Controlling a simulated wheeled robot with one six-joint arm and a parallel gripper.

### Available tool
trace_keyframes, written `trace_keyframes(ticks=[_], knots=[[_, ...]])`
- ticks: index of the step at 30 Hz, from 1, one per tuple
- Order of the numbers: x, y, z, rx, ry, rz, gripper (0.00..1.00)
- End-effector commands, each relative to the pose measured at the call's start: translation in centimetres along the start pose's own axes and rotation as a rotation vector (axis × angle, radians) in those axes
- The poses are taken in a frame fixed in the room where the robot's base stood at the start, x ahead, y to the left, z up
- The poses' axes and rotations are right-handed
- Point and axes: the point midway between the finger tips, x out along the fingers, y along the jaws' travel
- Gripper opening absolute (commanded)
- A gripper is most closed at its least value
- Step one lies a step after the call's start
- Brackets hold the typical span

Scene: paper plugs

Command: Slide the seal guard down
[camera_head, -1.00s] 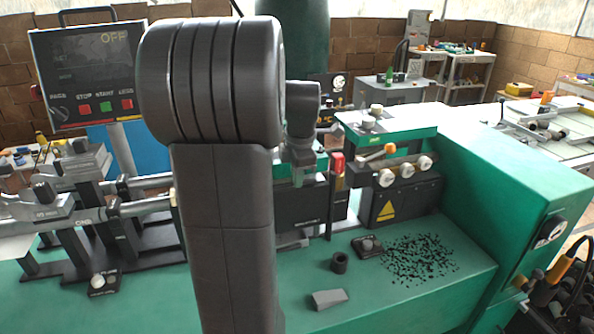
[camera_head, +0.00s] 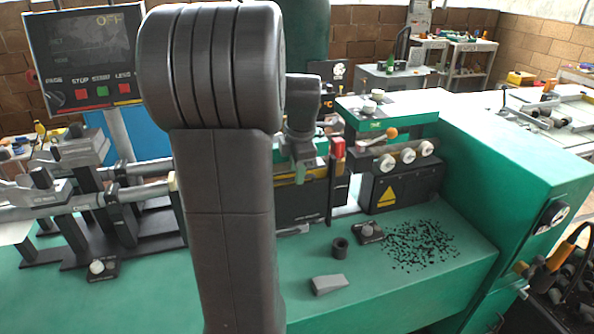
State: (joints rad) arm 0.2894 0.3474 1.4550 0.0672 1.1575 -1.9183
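A dark upright panel (camera_head: 308,203) stands in the middle of the green machine, behind my arm; it may be the seal guard, but I cannot tell for sure. A green part (camera_head: 318,157) shows above it, and a red-topped post (camera_head: 338,160) stands at its right. My gripper (camera_head: 299,175) points down at the panel's upper edge, just right of my large dark arm link. Its fingertips are small and blend with the parts behind, so I cannot tell whether they touch the panel or are open. My arm hides the panel's left side.
A control screen (camera_head: 88,50) reading OFF stands at the left. Right of the panel are a black box with a yellow triangle (camera_head: 386,192) and white knobs (camera_head: 408,156). A grey wedge (camera_head: 328,285), a black ring (camera_head: 340,247) and black scraps (camera_head: 420,246) lie on the green bench.

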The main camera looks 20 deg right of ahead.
Motion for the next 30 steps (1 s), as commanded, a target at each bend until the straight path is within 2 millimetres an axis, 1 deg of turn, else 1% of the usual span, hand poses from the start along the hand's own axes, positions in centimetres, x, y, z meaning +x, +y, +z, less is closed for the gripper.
trace_keyframes(ticks=[5, 12, 16, 21, 30], knots=[[-3.5, 0.1, 0.0, 0.0, -0.002, 0.006, 0.33], [-9.1, 0.1, 0.0, 0.0, -0.002, 0.004, 0.33], [-11.2, 0.1, 0.0, 0.0, -0.001, 0.003, 0.33], [-12.8, 0.0, 0.0, 0.001, 0.0, 0.001, 0.33], [-13.0, 0.0, 0.0, 0.0, 0.0, 0.0, 0.33]])
